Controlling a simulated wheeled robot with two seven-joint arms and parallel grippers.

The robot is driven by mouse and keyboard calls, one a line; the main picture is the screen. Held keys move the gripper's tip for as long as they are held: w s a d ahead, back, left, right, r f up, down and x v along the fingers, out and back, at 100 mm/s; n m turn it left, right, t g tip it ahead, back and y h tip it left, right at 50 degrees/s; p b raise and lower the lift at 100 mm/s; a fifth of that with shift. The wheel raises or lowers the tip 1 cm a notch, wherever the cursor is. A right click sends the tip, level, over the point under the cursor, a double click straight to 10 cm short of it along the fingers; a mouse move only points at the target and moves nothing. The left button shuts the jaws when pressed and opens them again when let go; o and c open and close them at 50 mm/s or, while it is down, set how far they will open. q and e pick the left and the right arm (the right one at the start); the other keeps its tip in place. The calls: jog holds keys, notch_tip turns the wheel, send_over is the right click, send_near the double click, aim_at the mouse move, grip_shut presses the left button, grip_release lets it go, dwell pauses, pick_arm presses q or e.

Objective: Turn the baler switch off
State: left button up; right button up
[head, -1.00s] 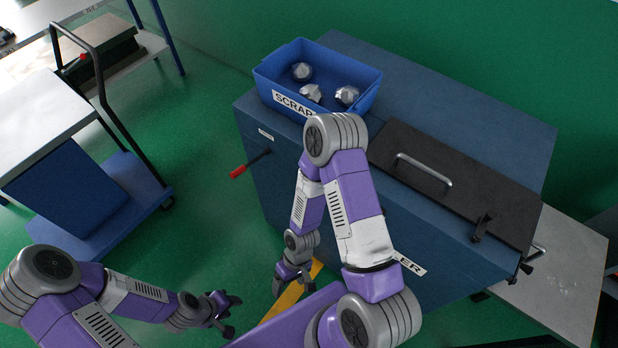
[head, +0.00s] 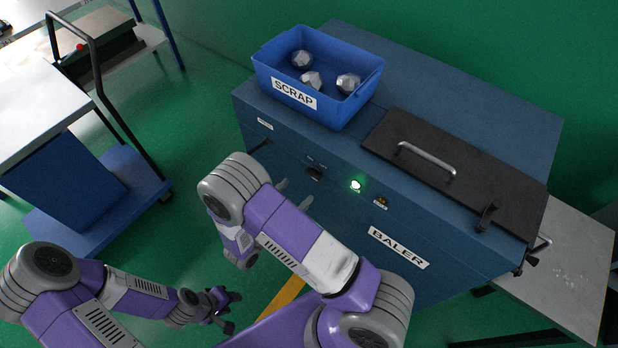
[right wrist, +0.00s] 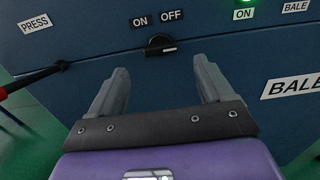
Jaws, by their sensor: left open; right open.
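The baler switch (head: 314,172) is a small black knob on the front of the blue baler, left of a lit green lamp (head: 355,185). In the right wrist view the switch (right wrist: 160,46) sits under ON and OFF labels; I cannot tell for sure which its handle points to. My right gripper (head: 293,196) is open and empty in front of the panel. In the right wrist view its fingers (right wrist: 160,68) are spread to either side, just below the knob, apparently not touching it. My left gripper (head: 228,306) is open and empty at the lower left.
A blue scrap bin (head: 340,112) with several metal lumps stands on the baler (head: 500,110). A black lid (head: 455,175) with a handle lies right of it. A press lever (right wrist: 35,77) sticks out left of the switch. A trolley (head: 110,205) stands further left over open floor.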

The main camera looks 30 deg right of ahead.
aim_at(311, 176)
jog(key=b+x, duration=0.1)
jog(key=x, duration=0.6)
jog(key=shift+d, duration=0.2)
jog(key=c, duration=1)
jog(key=shift+r+n+p, duration=0.15)
jog(key=shift+n+p, duration=1.15)
jog(key=shift+n, duration=0.1)
jog(key=shift+c, duration=0.2)
jog(key=n+p, duration=0.2)
jog(key=shift+n, duration=0.4)
jog(key=n+p, duration=0.1)
jog(key=n, duration=0.2)
jog(key=shift+p, duration=0.35)
jog(key=shift+n+p, duration=0.6)
jog(key=shift+n, duration=1)
jog(key=shift+f, duration=0.2)
